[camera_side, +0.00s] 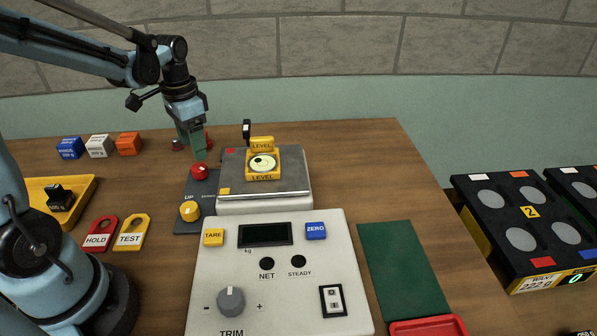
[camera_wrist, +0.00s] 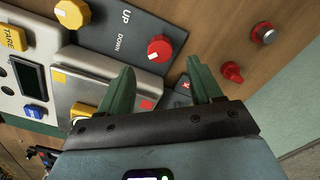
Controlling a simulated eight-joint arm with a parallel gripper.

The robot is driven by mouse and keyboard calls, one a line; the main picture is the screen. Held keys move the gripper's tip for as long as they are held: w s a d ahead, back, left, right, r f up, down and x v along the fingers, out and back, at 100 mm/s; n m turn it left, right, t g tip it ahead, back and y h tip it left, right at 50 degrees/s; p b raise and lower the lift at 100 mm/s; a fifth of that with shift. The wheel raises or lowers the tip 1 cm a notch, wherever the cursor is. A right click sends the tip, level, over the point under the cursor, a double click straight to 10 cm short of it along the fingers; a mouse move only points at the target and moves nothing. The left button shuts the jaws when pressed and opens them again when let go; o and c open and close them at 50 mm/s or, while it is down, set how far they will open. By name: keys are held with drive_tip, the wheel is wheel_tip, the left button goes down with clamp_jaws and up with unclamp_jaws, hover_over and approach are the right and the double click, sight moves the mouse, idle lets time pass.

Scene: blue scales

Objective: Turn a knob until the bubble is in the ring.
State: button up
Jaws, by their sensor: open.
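The yellow level (camera_side: 263,178) sits on the scale plate (camera_side: 235,205). Its round pale vial (camera_side: 272,160) shows a dark spot left of the middle; I cannot tell bubble from ring at this size. Beside the scale, a dark panel marked UP and DOWN carries a red knob (camera_side: 200,171) and a yellow knob (camera_side: 189,211). Both show in the wrist view, red (camera_wrist: 160,48) and yellow (camera_wrist: 71,14). My gripper (camera_side: 193,142) is open and empty above the panel's far end. In the wrist view its green fingers (camera_wrist: 162,66) point toward the red knob, apart from it.
The console (camera_side: 340,275) in front has a grey TRIM knob (camera_side: 231,301) and a dark display (camera_side: 265,234). Small blocks (camera_side: 99,146) and HOLD and TEST tags (camera_side: 131,232) lie left. A red fitting (camera_wrist: 232,72) stands behind the panel. A green mat (camera_side: 405,265) is right.

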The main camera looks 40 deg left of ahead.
sight(199, 167)
drive_tip(key=shift+f, duration=3.05)
drive_tip(key=c, duration=1.1)
drive_tip(key=shift+o, duration=0.2)
drive_tip(key=shift+n, duration=0.3)
drive_tip(key=n, duration=0.4)
drive_tip(key=shift+n, duration=2.5)
